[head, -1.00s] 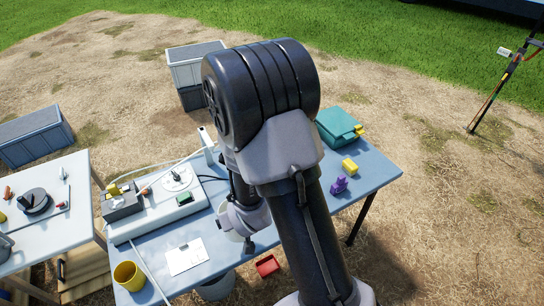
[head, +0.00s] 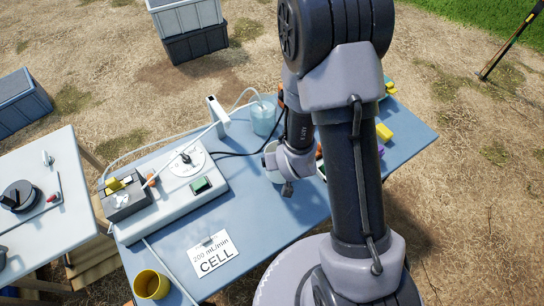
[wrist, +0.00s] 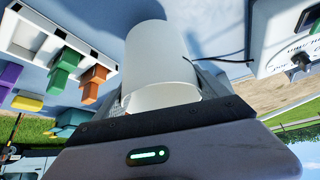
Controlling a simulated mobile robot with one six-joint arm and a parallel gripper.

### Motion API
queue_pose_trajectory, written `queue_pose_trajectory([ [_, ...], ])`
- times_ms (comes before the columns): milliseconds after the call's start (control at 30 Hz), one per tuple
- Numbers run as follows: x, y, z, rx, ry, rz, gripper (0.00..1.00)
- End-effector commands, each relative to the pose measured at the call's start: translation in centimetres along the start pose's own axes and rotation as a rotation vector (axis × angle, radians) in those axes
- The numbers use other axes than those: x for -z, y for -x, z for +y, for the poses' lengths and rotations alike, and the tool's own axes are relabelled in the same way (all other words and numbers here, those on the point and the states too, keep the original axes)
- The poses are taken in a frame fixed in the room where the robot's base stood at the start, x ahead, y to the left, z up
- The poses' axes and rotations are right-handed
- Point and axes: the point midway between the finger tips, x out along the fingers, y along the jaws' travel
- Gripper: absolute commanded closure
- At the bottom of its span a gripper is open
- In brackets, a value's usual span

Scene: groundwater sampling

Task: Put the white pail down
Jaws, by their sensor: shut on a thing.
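The white pail (wrist: 158,60) fills the middle of the wrist view, between the jaws of my gripper (wrist: 162,98). My gripper is shut on it. In the head view a pale part of the pail (head: 271,163) shows beside my gripper (head: 287,178), over the blue table (head: 250,210). My wrist and arm hide the rest of it. I cannot tell whether its base touches the table top.
A white instrument with a dial (head: 187,165) stands left of the pail. A clear beaker with a tube (head: 263,117) is behind it. A CELL card (head: 214,254) and a yellow cup (head: 151,285) lie nearer. A white rack with coloured blocks (wrist: 62,52) is close by.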

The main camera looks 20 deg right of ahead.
Motion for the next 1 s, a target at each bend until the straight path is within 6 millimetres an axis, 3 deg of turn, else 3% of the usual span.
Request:
queue_pose_trajectory([
  [100,2.8,-2.0,-0.8,0.0,0.0,0.001,0.59],
  [300,5.6,-4.2,-1.6,0.0,0.0,-0.001,0.59],
  [533,3.7,-7.4,-1.6,0.0,0.0,-0.004,0.59],
  [867,3.6,-7.6,-1.6,0.0,0.0,-0.003,0.59],
  [900,3.6,-7.6,-1.6,0.0,0.0,-0.003,0.15],
  [1000,3.7,-7.5,-1.6,0.0,0.0,-0.003,0.0],
])
